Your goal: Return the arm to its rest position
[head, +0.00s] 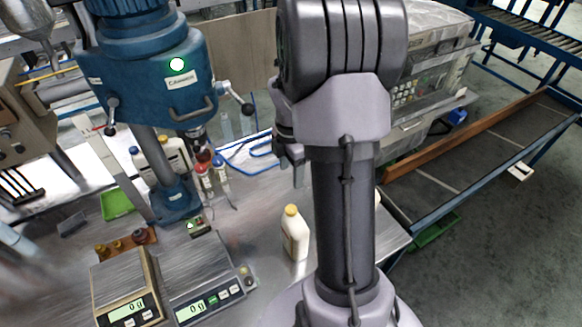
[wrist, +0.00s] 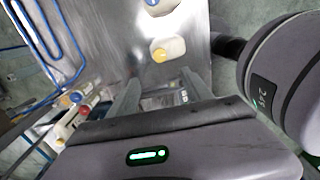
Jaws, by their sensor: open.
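My arm stands upright in the right middle of the head view. My gripper (head: 291,160) shows partly behind it, dark, above the metal table (head: 262,215). In the wrist view the two grey fingers of my gripper (wrist: 160,84) stand apart with nothing held between them. A white bottle with a yellow cap (head: 294,238) stands upright on the table, left of my arm's column. It also shows in the wrist view (wrist: 168,50), beyond the fingertips and apart from them.
A blue drill press (head: 150,70) stands at the left. Two scales, one left (head: 124,282) and one right (head: 205,288), sit at the table's front. Several bottles (head: 203,172) stand by the press column. A grey machine (head: 428,60) and a long low trough (head: 480,160) lie to the right.

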